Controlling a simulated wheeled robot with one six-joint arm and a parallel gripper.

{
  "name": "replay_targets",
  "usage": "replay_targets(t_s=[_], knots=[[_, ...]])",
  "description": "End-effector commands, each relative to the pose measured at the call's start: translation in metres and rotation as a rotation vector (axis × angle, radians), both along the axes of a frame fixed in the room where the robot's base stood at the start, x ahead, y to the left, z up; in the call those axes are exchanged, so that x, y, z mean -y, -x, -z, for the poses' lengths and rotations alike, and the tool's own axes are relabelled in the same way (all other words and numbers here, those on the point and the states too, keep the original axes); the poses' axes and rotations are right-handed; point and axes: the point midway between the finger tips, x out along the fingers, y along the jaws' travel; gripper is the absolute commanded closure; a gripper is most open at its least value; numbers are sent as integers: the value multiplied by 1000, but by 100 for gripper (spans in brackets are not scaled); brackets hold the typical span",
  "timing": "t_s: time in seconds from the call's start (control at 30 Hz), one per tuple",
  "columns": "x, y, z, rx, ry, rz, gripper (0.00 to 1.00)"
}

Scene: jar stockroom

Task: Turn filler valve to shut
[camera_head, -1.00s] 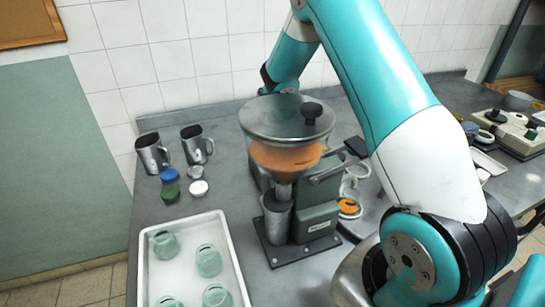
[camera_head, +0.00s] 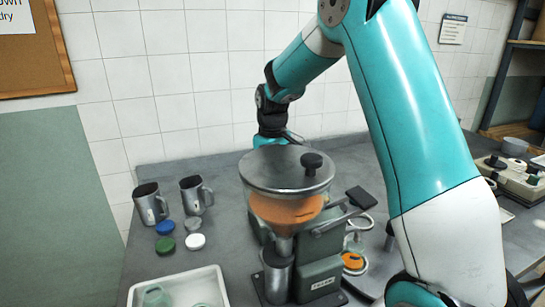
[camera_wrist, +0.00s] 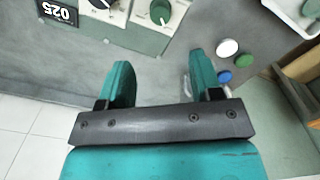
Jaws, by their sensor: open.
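The filler (camera_head: 320,270) stands on the bench in the head view, with a clear-lidded hopper of orange contents (camera_head: 285,212) and a silver cup under its spout. A metal lever (camera_head: 337,222) sticks out on its right side; I cannot tell whether it is the valve. My gripper (camera_wrist: 157,65) is open and empty, its two teal fingers apart in the wrist view. In the head view it is behind the hopper, largely hidden. Past the fingers, the wrist view shows a pale panel with a dark green knob (camera_wrist: 160,12) and a dark dial, cut off above.
Two metal mugs (camera_head: 150,204) and several jar lids (camera_head: 195,241) stand left of the filler. A white tray (camera_head: 133,293) with green jars is at the front left. A control box (camera_head: 520,172) is at the far right. The tiled wall is close behind my gripper.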

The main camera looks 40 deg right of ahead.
Motion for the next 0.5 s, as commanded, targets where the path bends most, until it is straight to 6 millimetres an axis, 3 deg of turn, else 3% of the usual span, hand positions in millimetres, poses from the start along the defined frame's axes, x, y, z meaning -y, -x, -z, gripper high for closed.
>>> replay_targets(t_s=[0.2,0.5], knots=[[0,0,-33,2,0,0,41],[0,0,-43,0,0,0,41]])
